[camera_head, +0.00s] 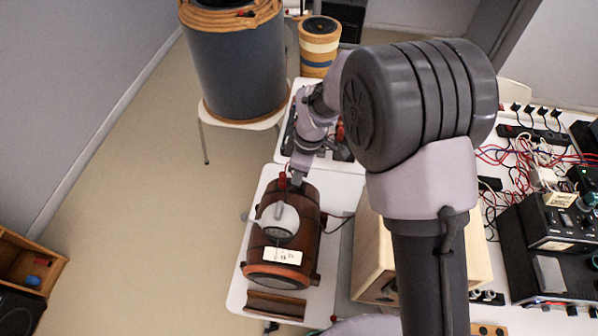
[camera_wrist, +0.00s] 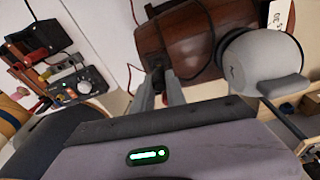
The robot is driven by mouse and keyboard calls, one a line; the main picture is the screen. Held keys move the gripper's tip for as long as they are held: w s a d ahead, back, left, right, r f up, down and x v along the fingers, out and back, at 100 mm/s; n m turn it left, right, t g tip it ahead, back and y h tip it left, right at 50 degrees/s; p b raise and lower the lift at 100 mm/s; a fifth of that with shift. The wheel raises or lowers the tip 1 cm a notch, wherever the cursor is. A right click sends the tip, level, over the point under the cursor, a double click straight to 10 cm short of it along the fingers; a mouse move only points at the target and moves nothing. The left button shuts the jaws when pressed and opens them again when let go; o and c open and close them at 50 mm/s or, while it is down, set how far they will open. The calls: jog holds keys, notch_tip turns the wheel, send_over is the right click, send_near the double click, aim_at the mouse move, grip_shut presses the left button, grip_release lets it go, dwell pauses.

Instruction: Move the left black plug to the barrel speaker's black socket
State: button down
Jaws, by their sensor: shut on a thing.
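The barrel speaker (camera_head: 309,222) is a brown wooden barrel lying on a white table, with a white label and a grey rounded part on it. It also fills the top of the wrist view (camera_wrist: 190,42). My gripper (camera_head: 297,177) is at the barrel's far end. In the wrist view my gripper (camera_wrist: 160,84) is shut on a small dark thing, which looks like the black plug (camera_wrist: 157,72), close against the barrel. I cannot tell whether it is in a socket. The black socket itself is hidden. A red connector (camera_head: 282,181) shows beside my gripper at the barrel's end.
A pale wooden box (camera_head: 371,250) stands right of the barrel. Black amplifier units (camera_head: 540,245) and tangled red and blue cables crowd the right table. A large grey drum (camera_head: 237,65) stands behind. A grey round part (camera_wrist: 262,62) is right of my gripper in the wrist view.

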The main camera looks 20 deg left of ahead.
jog(key=shift+f+b, duration=0.65)
jog(key=shift+f, duration=0.2)
jog(key=c, duration=1.3)
grip_release()
jog(key=shift+r, duration=0.2)
jog(key=shift+r+p, duration=2.6)
jog(key=shift+r, duration=1.1)
jog(key=shift+f, duration=0.1)
